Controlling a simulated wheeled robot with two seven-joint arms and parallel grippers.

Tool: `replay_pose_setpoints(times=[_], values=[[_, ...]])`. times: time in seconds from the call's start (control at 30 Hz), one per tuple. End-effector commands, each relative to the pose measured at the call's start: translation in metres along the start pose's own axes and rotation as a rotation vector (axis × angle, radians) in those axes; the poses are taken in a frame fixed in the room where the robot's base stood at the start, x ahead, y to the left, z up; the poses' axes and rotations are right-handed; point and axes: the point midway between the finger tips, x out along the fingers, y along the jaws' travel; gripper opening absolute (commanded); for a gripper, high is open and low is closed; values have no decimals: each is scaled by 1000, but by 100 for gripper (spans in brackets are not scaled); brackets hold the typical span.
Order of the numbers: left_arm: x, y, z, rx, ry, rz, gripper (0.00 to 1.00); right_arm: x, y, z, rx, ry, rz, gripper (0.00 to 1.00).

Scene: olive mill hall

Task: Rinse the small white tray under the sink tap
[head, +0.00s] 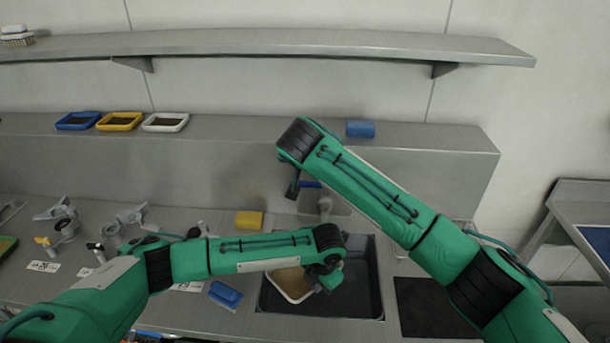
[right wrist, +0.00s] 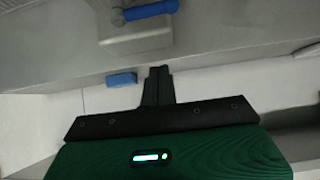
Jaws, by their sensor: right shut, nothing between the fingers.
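The small white tray (head: 283,293), with a tan-brown inside, is tilted in the dark sink basin (head: 365,300). My left gripper (head: 322,284) is at the tray's right edge and appears shut on it; its fingertips are partly hidden. The grey sink tap (head: 325,206) with a blue lever (head: 310,184) is on the wall behind the sink; the lever also shows in the right wrist view (right wrist: 150,11). My right gripper (head: 293,187) is shut and empty, just left of the lever in the head view. I cannot make out running water.
Blue (head: 77,121), yellow (head: 119,121) and white-rimmed (head: 166,122) trays stand on the ledge, with a blue object (head: 360,129) farther right. A yellow block (head: 249,220) and a blue brush-like object (head: 225,294) lie left of the sink. A dark mat (head: 432,308) lies right.

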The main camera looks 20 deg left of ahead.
Motion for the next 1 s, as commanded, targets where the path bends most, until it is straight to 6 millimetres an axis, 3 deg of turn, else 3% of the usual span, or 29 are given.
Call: replay_pose_setpoints(times=[0.17, 0.7, 1.0], values=[[0, 0, 0, 0, -1, 0, 0, 0, -8, 2, -12, -4, 5, 0], [0, 0, 0, 0, -1, 0, 0, 70, -8, 2, -12, -3, 4, 0], [0, 0, 0, 0, -1, 0, 0, 95, -7, 1, -11, -2, 4, 0]])
